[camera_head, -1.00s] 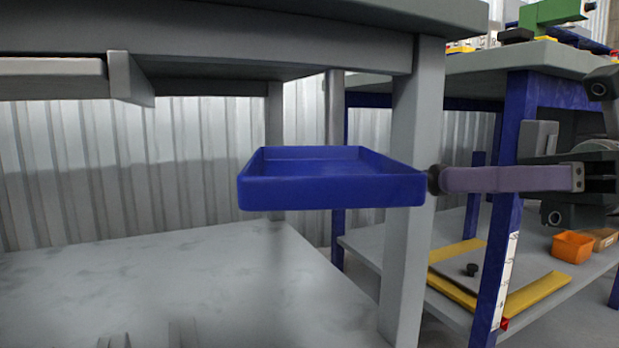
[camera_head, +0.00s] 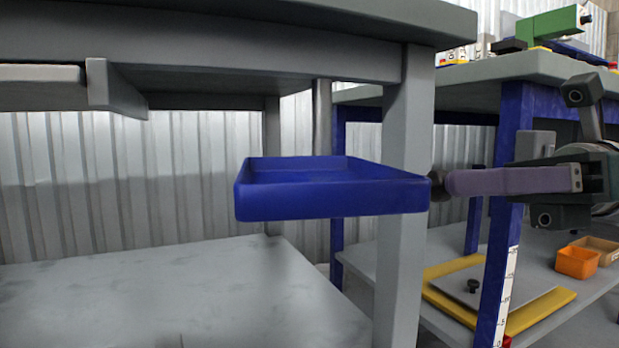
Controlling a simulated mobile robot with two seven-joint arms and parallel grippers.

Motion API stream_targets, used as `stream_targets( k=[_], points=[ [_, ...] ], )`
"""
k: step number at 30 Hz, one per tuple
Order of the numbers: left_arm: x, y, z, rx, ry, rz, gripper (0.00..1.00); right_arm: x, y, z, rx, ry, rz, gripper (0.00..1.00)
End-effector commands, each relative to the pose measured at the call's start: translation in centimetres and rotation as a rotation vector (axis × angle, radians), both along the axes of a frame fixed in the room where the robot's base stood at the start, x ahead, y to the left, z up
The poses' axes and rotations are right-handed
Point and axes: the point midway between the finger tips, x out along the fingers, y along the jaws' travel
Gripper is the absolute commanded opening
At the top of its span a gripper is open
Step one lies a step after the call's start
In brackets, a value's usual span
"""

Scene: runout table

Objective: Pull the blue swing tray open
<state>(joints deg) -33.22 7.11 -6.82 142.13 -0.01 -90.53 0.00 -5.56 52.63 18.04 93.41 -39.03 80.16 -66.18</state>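The blue swing tray (camera_head: 330,203) hangs level under the grey table. It is a shallow open box that looks empty, and its right end passes in front of the grey table leg. A dark round knob (camera_head: 436,186) sits at its right front corner. My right gripper (camera_head: 452,183) comes in from the right with its purple finger lying level at the knob. It is seen side-on, so the near finger hides the far one. The finger tip overlaps the knob, and the gripper seems shut on it. My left gripper is not in view.
The grey table leg (camera_head: 401,250) stands right behind the tray. A grey lower shelf (camera_head: 180,290) lies below with free room above it. At right, a blue-legged bench (camera_head: 510,200) stands behind my gripper, with an orange bin (camera_head: 577,262) on its lower shelf.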

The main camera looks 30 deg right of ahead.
Motion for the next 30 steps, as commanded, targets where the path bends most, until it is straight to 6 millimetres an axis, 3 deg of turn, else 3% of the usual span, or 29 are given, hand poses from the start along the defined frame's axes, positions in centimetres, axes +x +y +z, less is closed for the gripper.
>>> stream_targets(
  k=[3,13,24,30],
  points=[
    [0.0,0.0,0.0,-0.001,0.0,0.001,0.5,0.0,0.0,0.0,-0.001,0.0,-0.001,0.59],
    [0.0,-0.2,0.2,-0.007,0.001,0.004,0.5,-0.1,-0.6,0.0,-0.001,0.003,-0.004,0.59],
    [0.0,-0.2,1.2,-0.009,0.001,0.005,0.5,-2.2,-7.0,0.1,-0.002,0.003,-0.006,0.59],
    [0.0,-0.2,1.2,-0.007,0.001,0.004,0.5,-2.9,-9.0,-0.1,-0.002,0.001,-0.002,0.59]
  ],
)
